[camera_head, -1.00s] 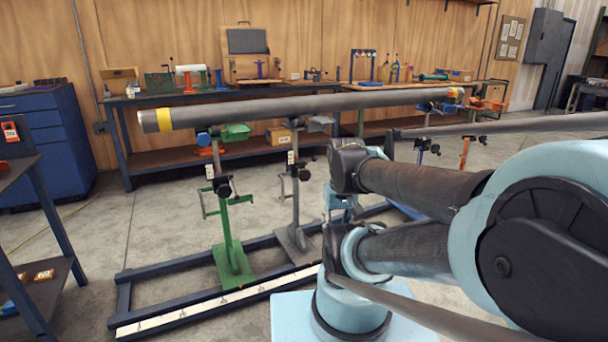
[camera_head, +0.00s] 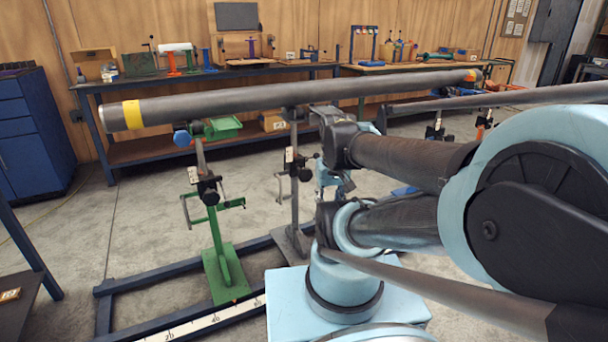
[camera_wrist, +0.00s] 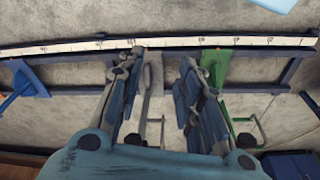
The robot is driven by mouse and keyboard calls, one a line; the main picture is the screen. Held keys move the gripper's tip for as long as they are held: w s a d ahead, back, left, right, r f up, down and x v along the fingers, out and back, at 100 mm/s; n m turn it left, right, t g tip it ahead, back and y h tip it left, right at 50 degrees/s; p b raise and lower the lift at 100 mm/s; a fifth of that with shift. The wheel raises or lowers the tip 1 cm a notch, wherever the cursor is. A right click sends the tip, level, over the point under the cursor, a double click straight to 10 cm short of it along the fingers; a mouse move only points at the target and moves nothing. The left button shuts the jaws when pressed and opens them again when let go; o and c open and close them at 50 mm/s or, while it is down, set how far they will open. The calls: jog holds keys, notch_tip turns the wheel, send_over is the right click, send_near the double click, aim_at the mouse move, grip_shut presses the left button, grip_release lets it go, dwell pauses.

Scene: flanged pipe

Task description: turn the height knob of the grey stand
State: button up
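The grey stand (camera_head: 294,200) stands on the blue floor frame under the long pipe (camera_head: 250,98), right of the green stand (camera_head: 218,240). Its dark knob (camera_head: 304,173) shows on the upright below the pipe, near my arm. In the wrist view, my gripper (camera_wrist: 164,72) is open, with its two fingers wide apart and nothing held. The grey stand's foot (camera_wrist: 153,75) and a thin handle (camera_wrist: 162,130) show in the gap between the fingers. My gripper is not clearly visible in the head view, behind my arm.
The green stand's foot (camera_wrist: 216,65) is close to the right finger in the wrist view. A white ruler strip (camera_wrist: 180,42) runs along the floor frame. Workbenches (camera_head: 140,84) line the back wall. Open floor (camera_head: 60,250) lies at the left.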

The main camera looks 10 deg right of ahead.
jog(key=shift+o, duration=1.2)
jog(key=w+r+n+h, duration=0.1)
jog(key=w+r+n, duration=0.45)
jog(key=w, duration=0.25)
jog(key=n+h, duration=0.3)
jog(key=n, duration=1.3)
send_over(303, 169)
jog(key=s+a, duration=0.2)
jog(key=a, duration=0.3)
notch_tip(303, 169, down, 4)
jog(key=shift+g, duration=0.4)
jog(key=x, duration=1.6)
jog(key=shift+w+d+f, duration=0.2)
jog(key=shift+d+f, duration=0.1)
